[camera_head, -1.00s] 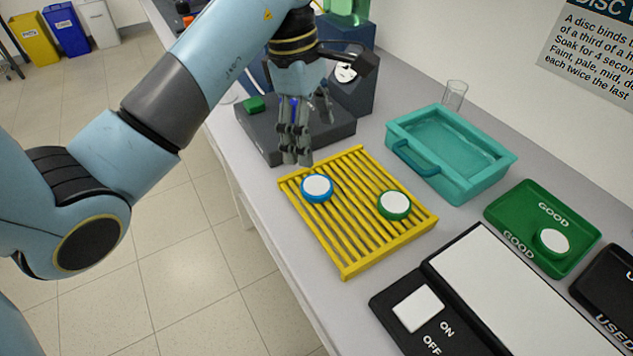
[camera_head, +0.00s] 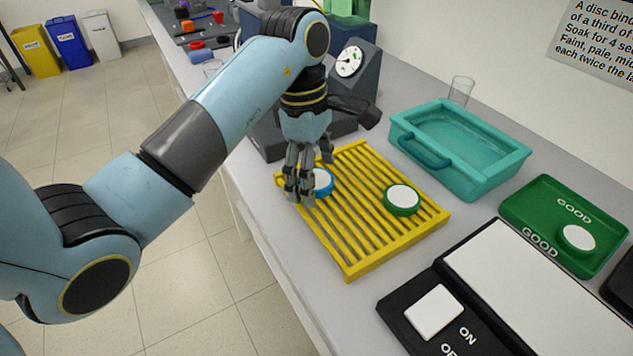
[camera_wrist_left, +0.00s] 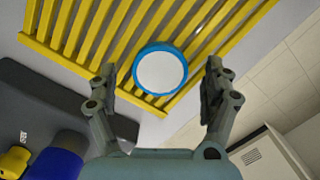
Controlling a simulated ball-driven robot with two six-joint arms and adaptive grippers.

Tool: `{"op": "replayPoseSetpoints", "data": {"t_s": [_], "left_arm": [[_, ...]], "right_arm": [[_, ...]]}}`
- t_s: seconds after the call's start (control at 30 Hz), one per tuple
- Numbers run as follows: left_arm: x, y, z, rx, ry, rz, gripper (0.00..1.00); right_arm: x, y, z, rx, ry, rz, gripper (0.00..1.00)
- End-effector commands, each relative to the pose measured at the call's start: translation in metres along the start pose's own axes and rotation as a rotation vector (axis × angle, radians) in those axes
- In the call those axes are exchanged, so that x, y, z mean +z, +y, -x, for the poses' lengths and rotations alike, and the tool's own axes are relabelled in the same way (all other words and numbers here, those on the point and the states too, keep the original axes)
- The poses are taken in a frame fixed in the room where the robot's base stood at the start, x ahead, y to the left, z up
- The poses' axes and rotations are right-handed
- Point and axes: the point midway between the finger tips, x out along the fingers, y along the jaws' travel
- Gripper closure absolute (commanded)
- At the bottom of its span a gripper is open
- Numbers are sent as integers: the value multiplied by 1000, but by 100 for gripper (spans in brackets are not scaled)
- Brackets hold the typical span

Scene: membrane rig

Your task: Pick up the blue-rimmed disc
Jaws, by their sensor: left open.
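The blue-rimmed disc (camera_head: 322,182) has a white face and lies on the yellow slatted rack (camera_head: 348,272), near its far left corner. My left gripper (camera_head: 300,200) is above the rack's left edge and hides part of the disc in the head view. In the left wrist view, the blue-rimmed disc (camera_wrist_left: 160,70) shows whole, ahead of and between the two spread fingertips of the left gripper (camera_wrist_left: 160,82). The jaws are open and empty. Whether a finger touches the disc cannot be told. My right gripper is not in view.
A green-rimmed disc (camera_head: 402,199) lies on the same rack. A teal basin (camera_head: 480,184) stands behind it. A green GOOD tray (camera_head: 545,190) holds another green-rimmed disc (camera_head: 577,237). A light panel (camera_head: 520,290) with a switch is in front. A dark gauge stand (camera_head: 352,75) is behind the arm.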

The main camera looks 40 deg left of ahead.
Motion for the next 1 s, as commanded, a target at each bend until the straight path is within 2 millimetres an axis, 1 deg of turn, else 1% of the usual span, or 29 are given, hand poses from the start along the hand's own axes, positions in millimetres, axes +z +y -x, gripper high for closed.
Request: {"op": "replayPoseSetpoints", "data": {"t_s": [0.2, 0.23, 0.6, 0.67, 0.87, 0.97, 1.0], "left_arm": [[0, 0, -2, 0, 0, 0, 17], [0, 0, -2, 0, 0, 0, 18], [0, 0, -2, 0, 0, 0, 66], [0, 0, -2, 0, 0, 0, 74], [0, 0, -1, 1, 0, 0, 74], [1, 1, 5, 3, -1, -1, 74], [1, 1, 10, 4, 0, -1, 74]], "right_arm": [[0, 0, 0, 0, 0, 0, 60], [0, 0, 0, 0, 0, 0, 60], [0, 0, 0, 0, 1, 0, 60], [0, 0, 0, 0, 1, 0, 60], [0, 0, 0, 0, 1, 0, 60], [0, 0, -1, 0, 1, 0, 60], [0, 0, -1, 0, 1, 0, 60]]}}
